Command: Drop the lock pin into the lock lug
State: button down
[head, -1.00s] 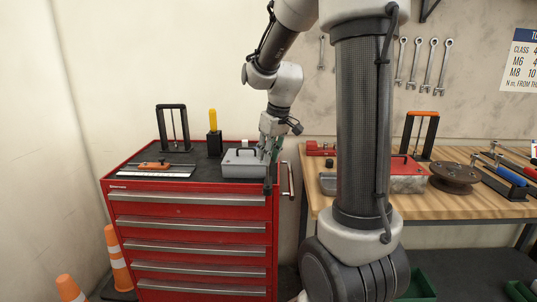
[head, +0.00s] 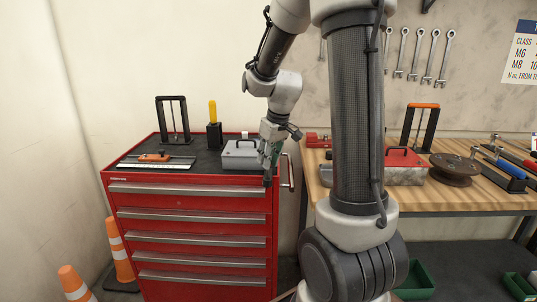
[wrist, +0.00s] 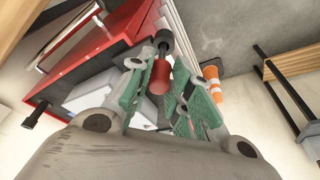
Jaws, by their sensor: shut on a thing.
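The lock pin is in my gripper (head: 269,158). In the wrist view, its red grip (wrist: 160,76) and dark shaft (wrist: 163,42) show between the green finger pads (wrist: 166,95). In the head view, the dark lower end of the pin (head: 267,180) hangs roughly upright below the fingers, in front of the upper right corner of the red drawer chest (head: 190,232). I cannot tell from this view whether it touches the chest. I cannot make out the lock lug in either view.
On the chest top are a grey case (head: 240,153), a black frame (head: 172,120), a yellow-handled tool (head: 212,112) and an orange-and-black tool (head: 155,157). A side handle (head: 291,172) is close to my gripper. Orange cones (head: 119,250) stand left. A wooden workbench (head: 480,197) stands right.

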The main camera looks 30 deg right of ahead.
jog(key=shift+f, duration=2.15)
jog(key=c, duration=1.2)
grip_release()
jog(key=shift+r, duration=0.1)
jog(key=v, duration=1.1)
jog(key=shift+r, duration=0.35)
jog(key=shift+s, duration=0.15)
